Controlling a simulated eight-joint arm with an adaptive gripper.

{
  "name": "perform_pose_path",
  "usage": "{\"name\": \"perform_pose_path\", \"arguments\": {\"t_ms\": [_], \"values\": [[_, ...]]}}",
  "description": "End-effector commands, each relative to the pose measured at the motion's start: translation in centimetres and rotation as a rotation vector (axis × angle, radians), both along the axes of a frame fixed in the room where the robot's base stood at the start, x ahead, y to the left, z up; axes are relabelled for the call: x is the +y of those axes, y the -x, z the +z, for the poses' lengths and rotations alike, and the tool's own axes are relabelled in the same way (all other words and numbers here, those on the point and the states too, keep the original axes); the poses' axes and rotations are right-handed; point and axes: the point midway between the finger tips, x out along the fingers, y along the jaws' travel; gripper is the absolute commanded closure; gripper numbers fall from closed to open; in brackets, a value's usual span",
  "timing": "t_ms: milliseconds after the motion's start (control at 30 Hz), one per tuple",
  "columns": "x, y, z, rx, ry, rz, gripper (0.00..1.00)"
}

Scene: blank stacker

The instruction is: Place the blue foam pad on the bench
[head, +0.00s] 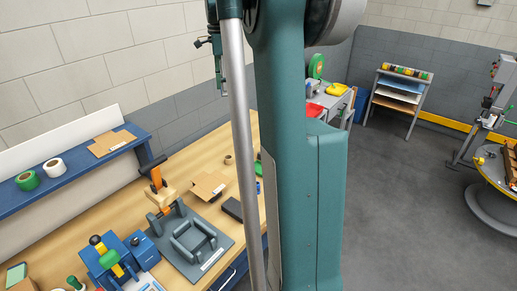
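The wooden-topped bench (205,165) runs along the wall at the left of the head view. I cannot make out a blue foam pad for certain. A small blue block-like object (144,250) sits on the bench beside a blue device with yellow and green parts (112,262), but I cannot tell that it is foam. A dark flat block (232,210) lies near the bench's front edge. My gripper does not show clearly in this view. A large upright teal column and a grey pole hide the middle of the view and part of the bench's right end.
A grey fixture plate (216,262) fills the bench front. An orange-and-dark upright tool (157,179) stands behind it. Brown cardboard (208,186) lies nearby. A blue shelf (90,166) holds tape rolls. A rack (397,92) and round table (492,192) stand right; the floor between is clear.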

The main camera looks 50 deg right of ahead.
Motion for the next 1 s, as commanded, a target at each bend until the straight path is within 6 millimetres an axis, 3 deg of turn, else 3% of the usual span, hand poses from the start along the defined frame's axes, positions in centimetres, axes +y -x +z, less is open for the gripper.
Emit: {"name": "perform_pose_path", "arguments": {"t_ms": [167,367,567,1000], "values": [[-1.9,2.8,-0.1,0.0,0.0,-0.037,0.69],[-2.0,2.9,-3.6,0.0,0.0,-0.038,0.69],[-2.0,2.8,-8.2,0.0,0.0,-0.037,0.69],[-2.0,2.8,-20.9,0.0,0.0,-0.037,0.69]]}}
